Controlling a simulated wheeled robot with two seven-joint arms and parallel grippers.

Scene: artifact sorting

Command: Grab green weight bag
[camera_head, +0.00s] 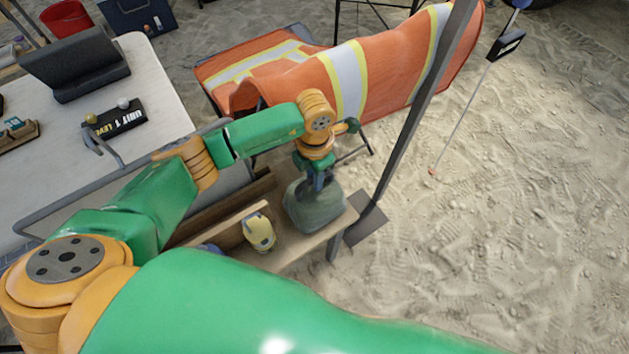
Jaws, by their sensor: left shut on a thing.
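The green weight bag (316,208) is a dull grey-green sack at the right end of a low wooden bench. My left gripper (318,184) comes down from above and is shut on the top of the bag. The fingertips are partly hidden against the bag. The bag appears upright over the bench top; I cannot tell whether its base still touches the wood. My right gripper is not in view.
A yellow object (259,232) stands on the wooden bench (290,252) left of the bag. A metal post (416,115) rises just right of it. An orange vest (350,75) drapes over a chair behind. A white table (160,115) is at left; open sand lies right.

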